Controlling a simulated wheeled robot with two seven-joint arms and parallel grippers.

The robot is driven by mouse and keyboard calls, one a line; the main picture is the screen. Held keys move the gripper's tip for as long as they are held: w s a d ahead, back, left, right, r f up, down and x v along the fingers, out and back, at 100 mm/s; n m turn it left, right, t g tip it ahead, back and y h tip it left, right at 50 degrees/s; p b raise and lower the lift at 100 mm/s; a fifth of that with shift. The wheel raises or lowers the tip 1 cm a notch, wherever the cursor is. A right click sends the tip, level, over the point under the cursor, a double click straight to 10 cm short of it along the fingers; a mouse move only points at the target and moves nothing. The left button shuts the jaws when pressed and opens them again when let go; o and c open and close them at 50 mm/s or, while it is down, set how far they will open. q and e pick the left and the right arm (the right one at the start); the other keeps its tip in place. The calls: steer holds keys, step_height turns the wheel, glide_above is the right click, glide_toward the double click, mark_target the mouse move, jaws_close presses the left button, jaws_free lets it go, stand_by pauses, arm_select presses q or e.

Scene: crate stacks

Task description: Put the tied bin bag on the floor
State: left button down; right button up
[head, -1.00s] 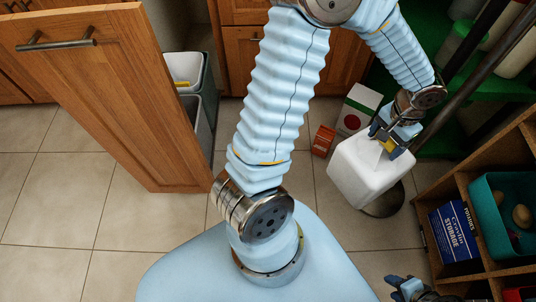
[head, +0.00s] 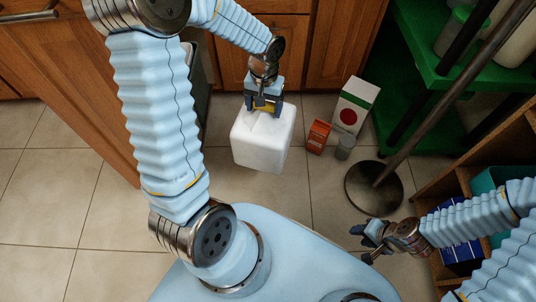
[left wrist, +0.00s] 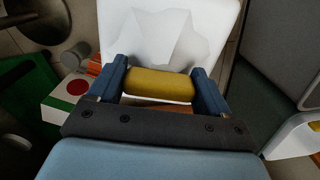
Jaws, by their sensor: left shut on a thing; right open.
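The tied bin bag (head: 262,145) is a white, block-shaped bundle with a pinched top. My left gripper (head: 264,103) is shut on its top and holds it in the middle of the head view, in front of the wooden cabinet. It appears to hang above the tiled floor (head: 230,190), but its underside is hidden. In the left wrist view the white bag (left wrist: 170,35) lies beyond the fingers, with a yellow roll (left wrist: 158,83) between them. My right gripper (head: 372,240) is open and empty at the lower right, over the floor.
A red-orange box (head: 318,136), a white-and-green carton (head: 354,105) and a grey can (head: 345,147) stand right of the bag. An open wooden door (head: 90,100) is at left. Bare tiles lie below the bag.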

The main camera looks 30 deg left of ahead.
arm_select(q)
steer(key=s+a+f+n+b, duration=0.3)
steer(key=a+f+b, duration=0.25)
steer(key=a, duration=0.45)
steer(key=shift+n, duration=0.3)
steer(key=w+d+f+b, duration=0.1)
steer(key=w+d+f, duration=0.1)
steer(key=w+f, duration=0.1)
steer(key=w+d+f, duration=0.2)
steer(key=w+f, duration=0.1)
steer(key=w, duration=0.1)
steer(key=w+d+f+b, duration=0.1)
steer(key=w+d+f, duration=0.2)
steer(key=shift+w+d+f+b, duration=0.1)
steer(key=shift+w+f+b, duration=0.1)
steer(key=shift+b, duration=0.1)
steer(key=shift+w+d+f, duration=0.2)
steer(key=shift+w+f, duration=0.1)
steer(key=shift+f, duration=0.15)
steer(key=shift+f+b, duration=0.5)
steer(key=shift+f, duration=1.05)
steer(key=shift+f, duration=0.15)
jaws_free()
